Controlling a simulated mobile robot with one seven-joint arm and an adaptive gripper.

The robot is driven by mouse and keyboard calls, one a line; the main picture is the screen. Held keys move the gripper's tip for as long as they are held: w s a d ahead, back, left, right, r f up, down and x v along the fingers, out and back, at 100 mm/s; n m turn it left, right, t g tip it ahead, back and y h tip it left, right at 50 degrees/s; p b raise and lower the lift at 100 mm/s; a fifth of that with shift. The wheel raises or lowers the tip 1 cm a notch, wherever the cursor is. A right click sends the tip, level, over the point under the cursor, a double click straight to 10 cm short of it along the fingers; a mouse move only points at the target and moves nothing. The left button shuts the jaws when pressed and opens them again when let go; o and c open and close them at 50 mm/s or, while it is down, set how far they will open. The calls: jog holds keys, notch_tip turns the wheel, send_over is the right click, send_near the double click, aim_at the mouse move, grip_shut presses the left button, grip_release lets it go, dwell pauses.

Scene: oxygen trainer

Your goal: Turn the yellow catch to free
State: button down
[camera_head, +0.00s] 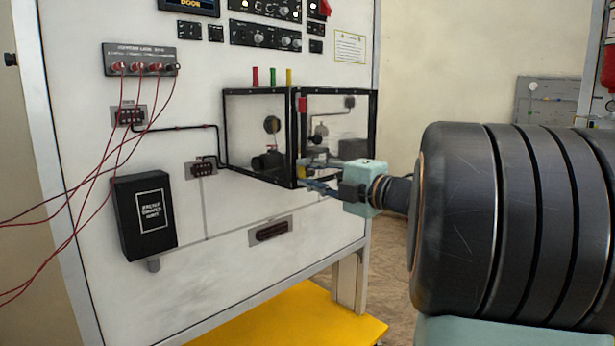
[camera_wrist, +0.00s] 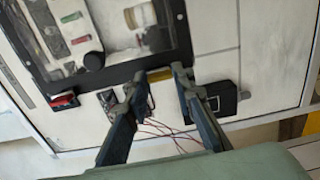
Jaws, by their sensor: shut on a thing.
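The yellow catch (camera_wrist: 160,75) is a small yellow piece at the edge of the black-framed clear box (camera_wrist: 122,72). In the wrist view it lies between my two fingertips, and part of it is hidden by them. My gripper (camera_wrist: 158,80) is shut on it, with a finger on each side. In the head view my gripper (camera_head: 306,174) reaches from the right to the box's near lower corner. A bit of yellow (camera_head: 301,171) shows there beside the fingertips. I cannot tell the catch's exact angle.
Red, green and yellow tabs (camera_head: 273,76) stand on top of the box. A red part (camera_head: 303,105) sits on its upright. Left are a black box (camera_head: 145,217) and loose red wires (camera_head: 70,205). A dark slotted fitting (camera_head: 271,230) is below.

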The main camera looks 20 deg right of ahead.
jog(key=c, duration=1.6)
grip_release()
jog(key=shift+s, duration=0.1)
jog(key=v, duration=1.2)
